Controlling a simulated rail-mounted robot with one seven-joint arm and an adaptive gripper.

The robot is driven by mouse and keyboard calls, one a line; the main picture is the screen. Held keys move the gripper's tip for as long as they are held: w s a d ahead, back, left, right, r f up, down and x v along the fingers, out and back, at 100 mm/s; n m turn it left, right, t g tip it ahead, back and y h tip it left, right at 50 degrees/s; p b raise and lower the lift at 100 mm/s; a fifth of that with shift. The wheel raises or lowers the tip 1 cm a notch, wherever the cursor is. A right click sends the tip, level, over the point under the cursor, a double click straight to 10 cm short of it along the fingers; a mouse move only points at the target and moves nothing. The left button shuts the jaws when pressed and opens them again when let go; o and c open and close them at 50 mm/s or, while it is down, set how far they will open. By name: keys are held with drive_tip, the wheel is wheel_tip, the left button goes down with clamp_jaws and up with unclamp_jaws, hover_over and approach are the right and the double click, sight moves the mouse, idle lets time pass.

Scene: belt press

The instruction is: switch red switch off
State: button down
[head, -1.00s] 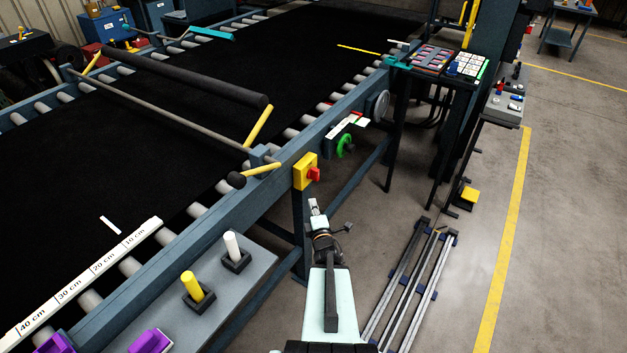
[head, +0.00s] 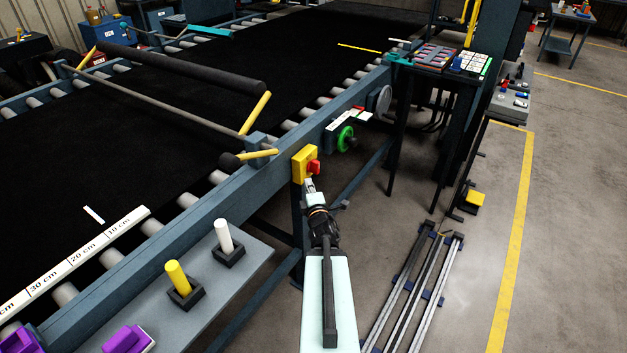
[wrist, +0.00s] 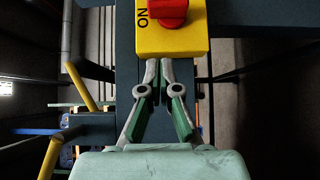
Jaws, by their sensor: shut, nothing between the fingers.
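The red switch (head: 314,167) is a knob on a yellow box (head: 299,166) fixed to the side of the belt frame. In the wrist view the red switch (wrist: 168,12) is at the top edge, partly cut off, with the letters "ON" beside it on the yellow box (wrist: 184,42). My gripper (head: 309,184) is just below the switch in the head view. In the wrist view my gripper (wrist: 159,66) has its fingertips close together and empty, at the lower edge of the box. I cannot tell whether they touch it.
A yellow-handled lever (head: 258,155) sticks out left of the box. A green handwheel (head: 345,139) is to its right on the frame. A grey shelf with a yellow peg (head: 176,273) and a white peg (head: 223,235) is at lower left.

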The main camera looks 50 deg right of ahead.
sight(311, 164)
drive_tip(key=shift+w+d+f+b, duration=0.2)
drive_tip(key=shift+w+d+b, duration=0.3)
drive_tip(key=shift+b, duration=2.05)
drive_tip(key=d, duration=0.1)
drive_tip(key=w+d+p, duration=0.1)
drive_tip(key=d, duration=0.1)
drive_tip(key=w+d+p, duration=0.1)
drive_tip(key=shift+d+r, duration=0.4)
drive_tip(key=shift+d+f, duration=0.1)
drive_tip(key=shift+d, duration=0.35)
drive_tip(key=shift+w+p, duration=0.1)
drive_tip(key=shift+p, duration=0.7)
